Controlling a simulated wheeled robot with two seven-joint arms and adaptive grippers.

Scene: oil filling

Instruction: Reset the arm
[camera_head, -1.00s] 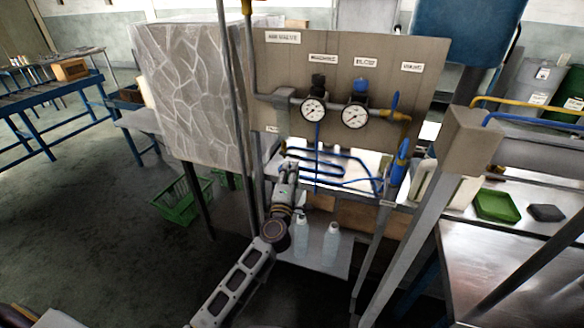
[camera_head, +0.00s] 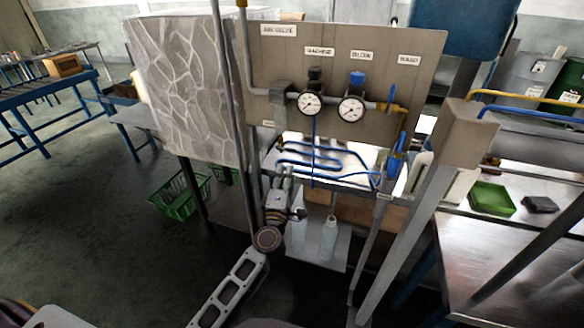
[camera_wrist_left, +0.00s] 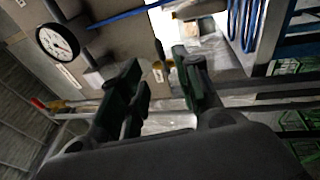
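My left arm reaches up from the bottom of the head view. Its gripper (camera_head: 283,180) is in front of the lower shelf area, below the gauge panel (camera_head: 350,65). In the left wrist view the two dark green-padded fingers (camera_wrist_left: 160,80) stand apart with nothing between them, so the gripper is open and empty. Two pale bottles (camera_head: 329,238) stand on a low shelf (camera_head: 315,258) just right of my left wrist; the arm partly covers the left bottle (camera_head: 298,230). My right gripper is not in view.
The panel carries two round gauges (camera_head: 309,103) and blue hoses (camera_head: 310,160). A grey post (camera_head: 415,220) rises right of the bottles. A metal table (camera_head: 490,245) with a green tray (camera_head: 492,198) is at right. Green baskets (camera_head: 180,197) are at left. The left floor is open.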

